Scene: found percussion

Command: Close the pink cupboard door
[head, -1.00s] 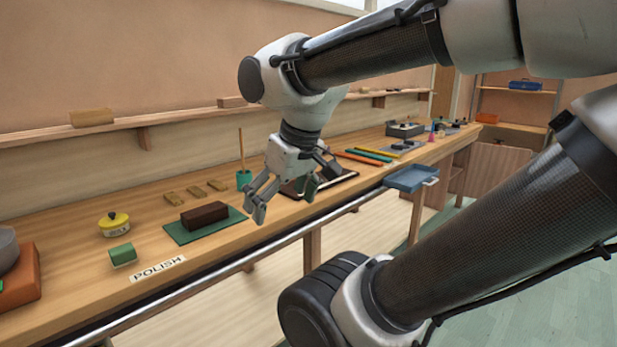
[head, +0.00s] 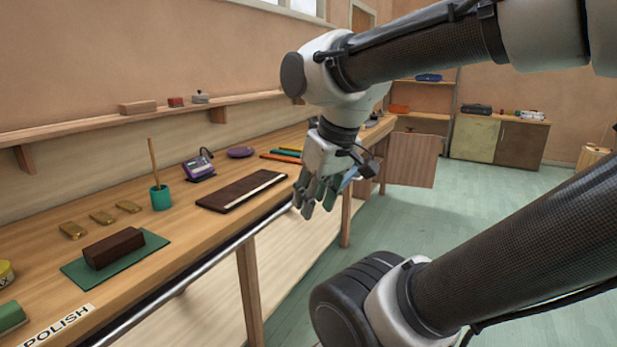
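A pinkish-brown door-like panel (head: 411,159) stands upright beyond the far end of the workbench, below the open shelves. It looks swung out into the room, but I cannot tell for sure that it is the pink cupboard door. Its left edge is partly behind my arm and the bench end. My gripper (head: 319,207) hangs over the front edge of the bench, fingers pointing down and apart, with nothing visible between them. It is well short of the panel.
The workbench (head: 221,227) runs along the left wall, holding a dark tray (head: 240,190), a teal pot (head: 161,198) and a brown block (head: 114,248). A low cabinet (head: 471,137) with olive and brown doors stands at the back.

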